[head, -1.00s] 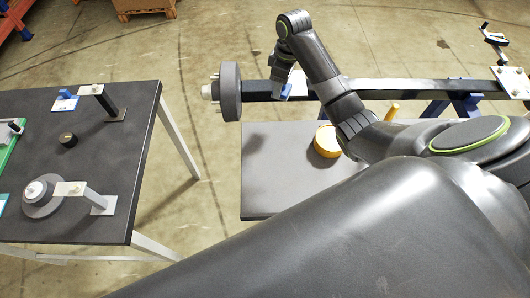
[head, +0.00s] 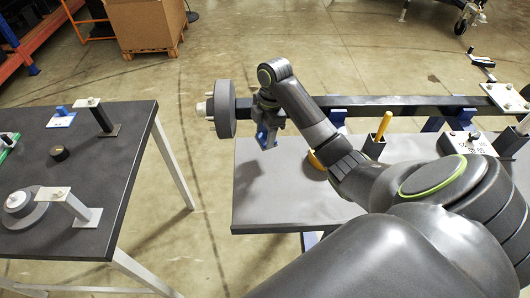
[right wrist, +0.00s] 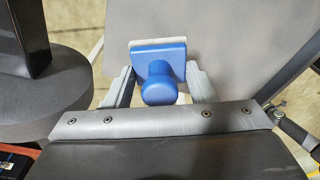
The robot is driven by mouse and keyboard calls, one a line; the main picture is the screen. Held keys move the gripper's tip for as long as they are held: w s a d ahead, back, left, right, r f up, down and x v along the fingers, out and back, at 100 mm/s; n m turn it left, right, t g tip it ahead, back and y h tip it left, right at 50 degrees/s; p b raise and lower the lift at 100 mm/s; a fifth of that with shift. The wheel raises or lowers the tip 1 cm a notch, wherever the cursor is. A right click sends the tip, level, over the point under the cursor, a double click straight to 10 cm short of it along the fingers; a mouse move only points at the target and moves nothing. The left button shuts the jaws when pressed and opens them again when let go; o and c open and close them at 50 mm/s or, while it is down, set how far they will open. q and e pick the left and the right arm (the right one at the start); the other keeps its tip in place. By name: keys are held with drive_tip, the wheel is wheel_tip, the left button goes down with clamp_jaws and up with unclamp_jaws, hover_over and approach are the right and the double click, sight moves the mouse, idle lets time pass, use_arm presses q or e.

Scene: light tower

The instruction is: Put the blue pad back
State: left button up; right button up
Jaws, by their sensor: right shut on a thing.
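The blue pad (head: 266,138), a blue block with a rounded knob and a pale face, is in my right gripper (head: 271,122). In the head view it hangs in front of the dark beam, over the left part of the grey table. In the right wrist view, the blue pad (right wrist: 161,72) sits between the two fingers of the right gripper (right wrist: 160,85), knob towards the camera. A blue upright piece on a blue-and-white plate (head: 61,119) is on the left table. My left gripper is not in view.
The dark beam (head: 390,106) runs behind the grey table (head: 258,205), with a grey disc (head: 224,108) at its left end. A yellow-handled tool (head: 382,127) stands to the right. The black left table (head: 95,180) holds brackets, a black knob (head: 60,153) and a disc. A floor gap separates the tables.

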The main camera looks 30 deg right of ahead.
drive_tip(key=shift+f, duration=0.8)
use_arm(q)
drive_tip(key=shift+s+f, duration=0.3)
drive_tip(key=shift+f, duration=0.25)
use_arm(e)
drive_tip(key=shift+f, duration=2.2)
drive_tip(key=shift+f, duration=0.1)
drive_tip(key=o, duration=0.9)
drive_tip(key=shift+o, duration=0.2)
drive_tip(key=r, duration=0.4)
drive_tip(key=shift+d+r+b, duration=0.3)
drive_tip(key=shift+r+b, duration=0.05)
drive_tip(key=shift+r, duration=0.05)
drive_tip(key=r+p, duration=0.1)
drive_tip(key=r, duration=0.1)
drive_tip(key=r+p, duration=0.4)
drive_tip(key=shift+s+d, duration=0.15)
drive_tip(key=shift+d, duration=0.15)
use_arm(q)
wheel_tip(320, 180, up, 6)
drive_tip(key=p, duration=0.1)
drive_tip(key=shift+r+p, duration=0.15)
drive_tip(key=shift+p, duration=0.25)
use_arm(e)
drive_tip(key=shift+d+r, duration=0.1)
drive_tip(key=shift+r, duration=0.6)
